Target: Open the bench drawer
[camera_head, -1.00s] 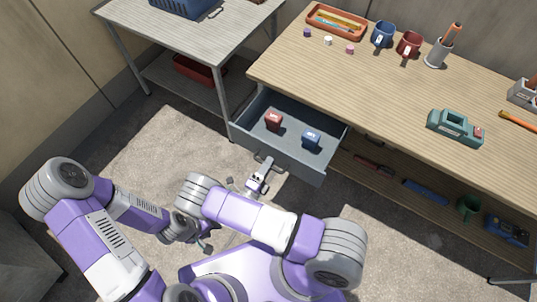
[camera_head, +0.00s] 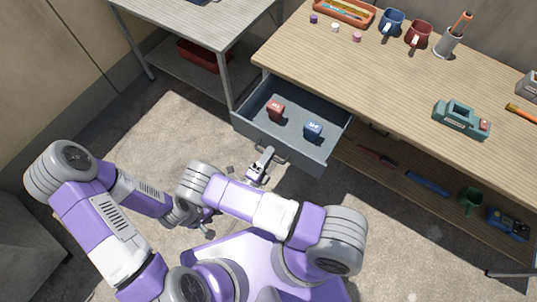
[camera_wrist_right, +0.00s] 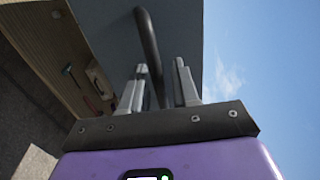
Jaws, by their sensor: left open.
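The bench drawer (camera_head: 284,150) is pulled out from under the left end of the wood-topped bench (camera_head: 385,90). A red block (camera_head: 275,109) and a blue block (camera_head: 313,130) stand inside it. My right gripper (camera_head: 266,157) is at the handle (camera_head: 286,157) on the drawer's front. In the right wrist view, the handle bar (camera_wrist_right: 147,38) runs between the fingers of my right gripper (camera_wrist_right: 163,88), which stand apart. My left gripper (camera_head: 207,226) is low over the floor, left of my base, partly hidden by my arms; it is open.
On the bench are an orange tray (camera_head: 343,12), a blue mug (camera_head: 391,22), a red mug (camera_head: 418,35), a pen cup (camera_head: 448,42) and a teal tool (camera_head: 461,118). A lower shelf holds tools. A grey side table (camera_head: 190,25) stands left of the drawer. Floor left of the drawer is clear.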

